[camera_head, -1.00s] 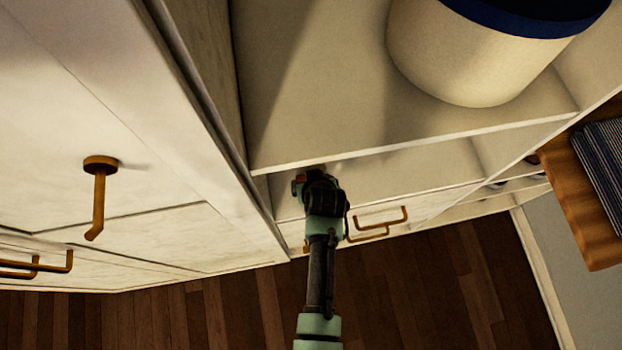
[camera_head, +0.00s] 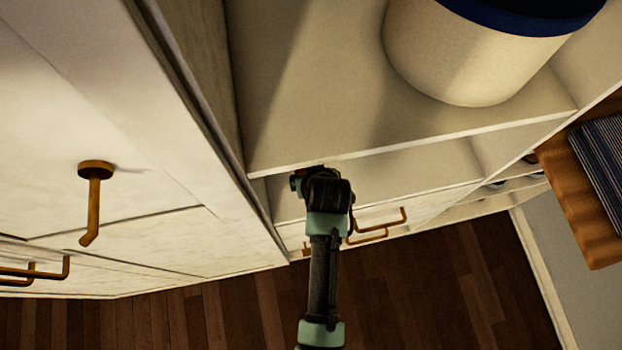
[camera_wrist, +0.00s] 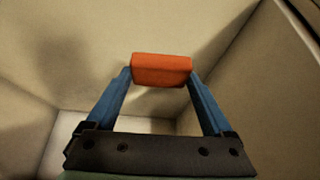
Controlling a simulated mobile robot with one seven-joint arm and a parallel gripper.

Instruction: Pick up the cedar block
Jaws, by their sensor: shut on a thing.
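The cedar block (camera_wrist: 161,70) shows in the wrist view as an orange-red block with rounded edges. My gripper (camera_wrist: 160,76) has its two blue fingers shut on the block's two ends. Beyond the block the wrist view shows pale shelf panels. In the head view my gripper (camera_head: 312,174) is at the opening of a lower shelf compartment, just under the front edge of the shelf above. Only a little red shows there, and most of the block is hidden by my wrist and the shelf.
A large cream container with a blue rim (camera_head: 470,60) stands on the upper shelf (camera_head: 340,90). White cabinet doors (camera_head: 120,130) with brass handles are on the left. Brass drawer handles (camera_head: 380,222) sit below the compartment. Dark wood floor (camera_head: 430,290) is open in front.

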